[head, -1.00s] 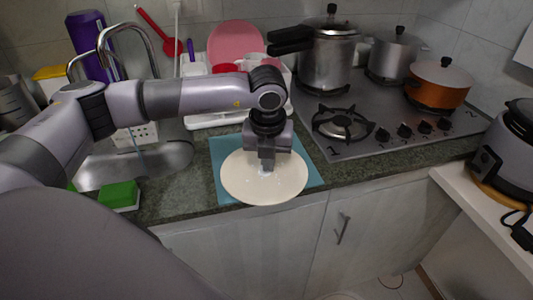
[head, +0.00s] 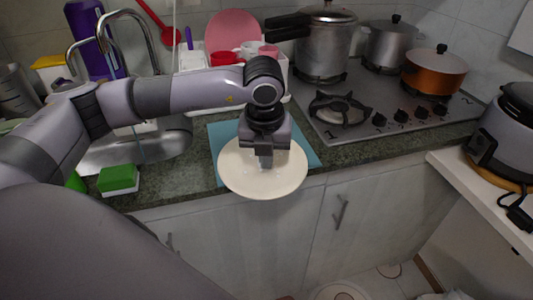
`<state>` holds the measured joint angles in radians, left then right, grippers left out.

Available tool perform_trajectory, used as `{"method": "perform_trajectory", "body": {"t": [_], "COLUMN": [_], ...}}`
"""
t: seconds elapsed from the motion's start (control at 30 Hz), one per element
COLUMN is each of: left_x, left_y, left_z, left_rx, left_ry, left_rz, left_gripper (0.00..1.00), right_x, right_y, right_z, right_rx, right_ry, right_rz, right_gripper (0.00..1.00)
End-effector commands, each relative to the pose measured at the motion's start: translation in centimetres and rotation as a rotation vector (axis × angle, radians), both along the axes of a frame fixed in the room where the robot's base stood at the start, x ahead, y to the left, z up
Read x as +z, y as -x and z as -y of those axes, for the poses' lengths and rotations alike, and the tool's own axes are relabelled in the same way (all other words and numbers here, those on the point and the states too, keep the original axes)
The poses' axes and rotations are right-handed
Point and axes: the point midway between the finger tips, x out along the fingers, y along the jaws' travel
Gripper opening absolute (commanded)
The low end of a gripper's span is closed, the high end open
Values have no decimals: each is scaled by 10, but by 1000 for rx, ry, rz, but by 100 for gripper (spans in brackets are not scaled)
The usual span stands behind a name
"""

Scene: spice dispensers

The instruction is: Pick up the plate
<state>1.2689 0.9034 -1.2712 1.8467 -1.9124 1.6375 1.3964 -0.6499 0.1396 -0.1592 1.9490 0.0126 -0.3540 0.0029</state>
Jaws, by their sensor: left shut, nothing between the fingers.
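The plate (head: 262,182) is round and cream-white. It lies on a blue mat (head: 216,137) at the counter's front, and its near rim reaches past the mat and over the counter edge. My left gripper (head: 265,163) points down over the plate from behind. Its fingers are shut and empty, with the tips at or just above the plate's middle; I cannot tell whether they touch it. The gripper hides the plate's back part. My right gripper is not in view.
A white dish rack (head: 203,110) with a pink plate and cups stands behind. The sink and a green sponge (head: 118,177) are to the left. The gas stove (head: 385,120) with pots (head: 325,45) is to the right. A rice cooker (head: 505,140) stands far right.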

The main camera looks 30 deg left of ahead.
Motion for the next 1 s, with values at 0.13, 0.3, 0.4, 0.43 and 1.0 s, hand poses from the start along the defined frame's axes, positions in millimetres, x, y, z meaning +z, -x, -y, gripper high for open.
{"method": "perform_trajectory", "body": {"t": [0.13, 0.3, 0.4, 0.43, 1.0], "left_x": [-10, -9, -9, -9, 8], "left_y": [10, 10, 10, 10, 4], "left_z": [2, 2, 1, 1, -5], "left_rx": [-5, -3, -1, -1, 2], "left_ry": [-4, -5, -6, -6, -5], "left_rz": [-31, -30, -30, -30, -21], "left_gripper": [0, 0, 0, 0, 0], "right_x": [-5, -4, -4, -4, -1], "right_y": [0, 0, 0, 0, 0], "right_z": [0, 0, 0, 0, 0], "right_rx": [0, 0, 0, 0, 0], "right_ry": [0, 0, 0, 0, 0], "right_rz": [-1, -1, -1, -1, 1], "right_gripper": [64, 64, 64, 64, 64]}}
